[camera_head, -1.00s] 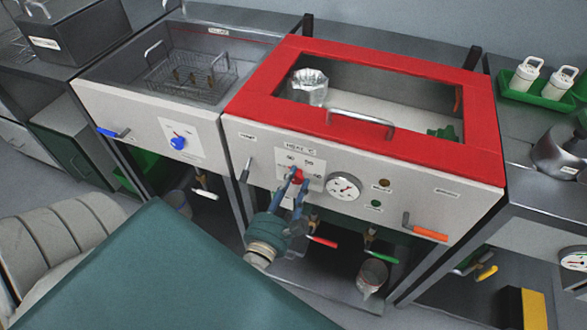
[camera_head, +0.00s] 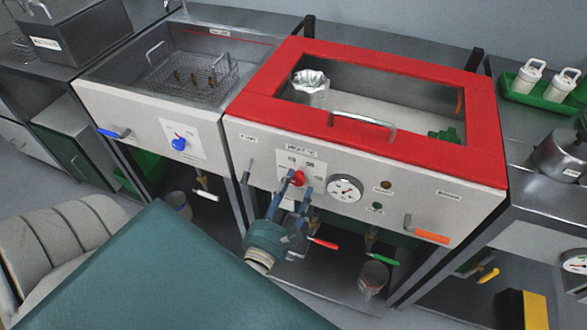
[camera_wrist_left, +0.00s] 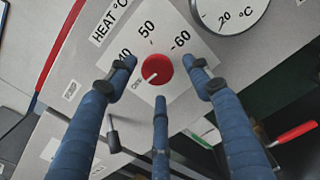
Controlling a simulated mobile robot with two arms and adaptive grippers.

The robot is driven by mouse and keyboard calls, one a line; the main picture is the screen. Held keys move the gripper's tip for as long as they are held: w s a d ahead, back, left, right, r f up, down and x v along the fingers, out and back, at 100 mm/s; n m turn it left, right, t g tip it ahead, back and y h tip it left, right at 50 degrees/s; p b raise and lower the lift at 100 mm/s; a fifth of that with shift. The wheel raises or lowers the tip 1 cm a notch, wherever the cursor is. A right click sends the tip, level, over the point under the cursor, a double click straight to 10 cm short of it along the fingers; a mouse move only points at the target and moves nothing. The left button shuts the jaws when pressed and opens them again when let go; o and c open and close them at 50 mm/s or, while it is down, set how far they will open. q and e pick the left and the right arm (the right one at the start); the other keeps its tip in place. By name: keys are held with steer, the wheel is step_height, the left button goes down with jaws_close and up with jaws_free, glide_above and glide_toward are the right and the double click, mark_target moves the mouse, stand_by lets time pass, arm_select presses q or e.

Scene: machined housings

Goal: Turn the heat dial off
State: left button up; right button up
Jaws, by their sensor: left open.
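The red heat dial (camera_head: 297,178) sits on a white plate on the front of the red-framed bath. In the left wrist view the dial (camera_wrist_left: 157,73) shows a short white mark on its lower left side, toward the OFF label (camera_wrist_left: 137,84). The numbers 50 and 60 are above it; another number is partly covered by a finger. My left gripper (camera_head: 297,184) is open in front of the panel. In the wrist view its blue fingers (camera_wrist_left: 161,63) stand left, right and below the dial, with visible gaps. My right gripper is not in view.
A round gauge (camera_head: 345,188) is just right of the dial. A black lever (camera_head: 246,172) is to its left and an orange handle (camera_head: 431,236) to the right. Red (camera_head: 325,243) and green (camera_head: 385,261) valve handles sit below. A blue dial (camera_head: 179,144) is on the neighbouring unit.

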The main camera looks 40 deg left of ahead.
arm_select(q)
steer(key=v, duration=1.1)
steer(key=shift+a+f, duration=0.1)
